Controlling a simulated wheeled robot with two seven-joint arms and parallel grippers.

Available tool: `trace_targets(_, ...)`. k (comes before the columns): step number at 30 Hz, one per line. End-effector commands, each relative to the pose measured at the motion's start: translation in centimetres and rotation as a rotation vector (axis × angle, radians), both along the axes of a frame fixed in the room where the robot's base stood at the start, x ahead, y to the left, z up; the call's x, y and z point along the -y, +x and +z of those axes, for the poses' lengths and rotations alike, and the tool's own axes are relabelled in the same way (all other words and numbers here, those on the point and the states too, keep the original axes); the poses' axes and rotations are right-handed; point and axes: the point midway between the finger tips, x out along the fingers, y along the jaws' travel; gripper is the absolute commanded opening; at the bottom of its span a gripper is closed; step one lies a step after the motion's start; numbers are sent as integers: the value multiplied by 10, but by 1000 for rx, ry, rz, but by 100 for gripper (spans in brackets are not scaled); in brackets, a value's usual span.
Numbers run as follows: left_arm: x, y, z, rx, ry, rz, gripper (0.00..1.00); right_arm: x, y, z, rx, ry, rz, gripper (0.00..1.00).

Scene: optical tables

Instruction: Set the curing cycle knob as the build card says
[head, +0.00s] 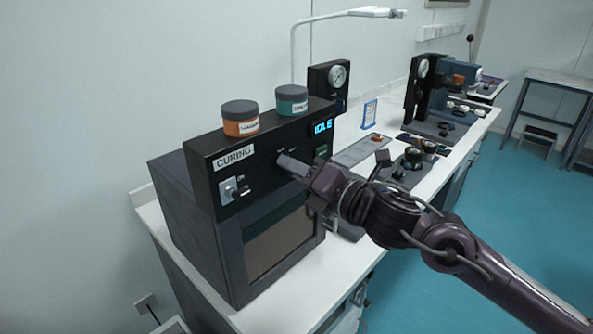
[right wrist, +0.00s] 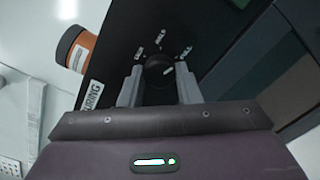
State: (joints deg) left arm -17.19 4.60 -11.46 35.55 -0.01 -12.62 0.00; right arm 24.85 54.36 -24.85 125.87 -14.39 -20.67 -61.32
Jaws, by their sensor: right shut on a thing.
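The curing oven (head: 192,217) is a dark box with a black top panel labelled CURING and a lit display (head: 322,127) reading IDLE. My right gripper (head: 285,162) reaches the panel's middle and is shut on the round black cycle knob. In the right wrist view the knob (right wrist: 158,71) sits between the two grey fingers (right wrist: 159,86), with a pale mark on its face. In the head view the gripper hides most of the knob. A small blue-framed card (head: 370,113) stands on the bench, its text unreadable. My left gripper is not in view.
An orange jar (head: 240,118) and a green jar (head: 291,100) stand on top of the oven. A silver switch (head: 235,188) is at the panel's left, a green button (head: 322,151) at its right. Other instruments (head: 430,90) stand farther along the white bench.

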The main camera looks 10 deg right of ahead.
Motion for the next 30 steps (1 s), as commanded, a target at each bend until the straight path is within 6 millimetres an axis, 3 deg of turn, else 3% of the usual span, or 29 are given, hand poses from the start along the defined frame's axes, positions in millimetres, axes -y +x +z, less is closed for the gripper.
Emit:
trace_targets(12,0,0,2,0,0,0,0,0,0,1,-100,151,-1,8)
trace_targets(28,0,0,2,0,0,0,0,0,0,0,-113,171,-1,8)
trace_targets(29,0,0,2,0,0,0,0,0,0,0,-113,171,-1,33)
trace_targets(30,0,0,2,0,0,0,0,0,0,0,-112,170,-1,38)
